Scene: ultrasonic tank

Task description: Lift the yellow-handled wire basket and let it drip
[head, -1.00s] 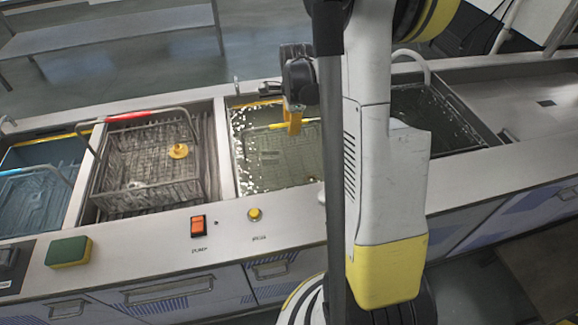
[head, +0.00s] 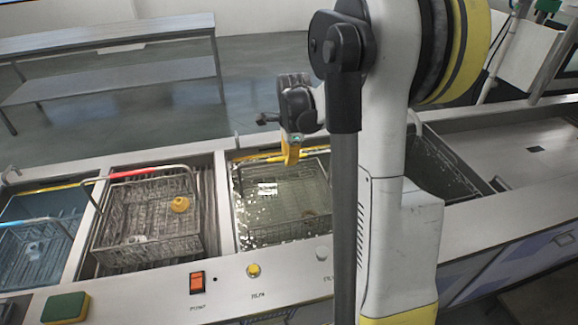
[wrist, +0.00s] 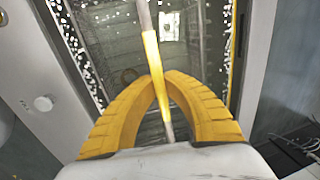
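The yellow-handled wire basket (head: 272,190) shows within the bright, wet-looking tank, in the middle of the head view. Its handle shows in the wrist view as a thin bar with a yellow grip (wrist: 151,52) running between my fingers. My gripper (head: 290,158) is over the back part of this tank, pointing down. In the wrist view its two yellow fingers (wrist: 160,78) close together on the handle. A small round item (head: 310,214) shows in the basket's lower right. I cannot tell how far the basket is above the tank floor.
A red-handled basket (head: 150,238) with a yellow item (head: 180,204) stands in the tank to the left. A blue tank (head: 35,272) is at far left. An orange switch (head: 197,282), yellow button (head: 253,270) and sponge (head: 65,307) sit along the front.

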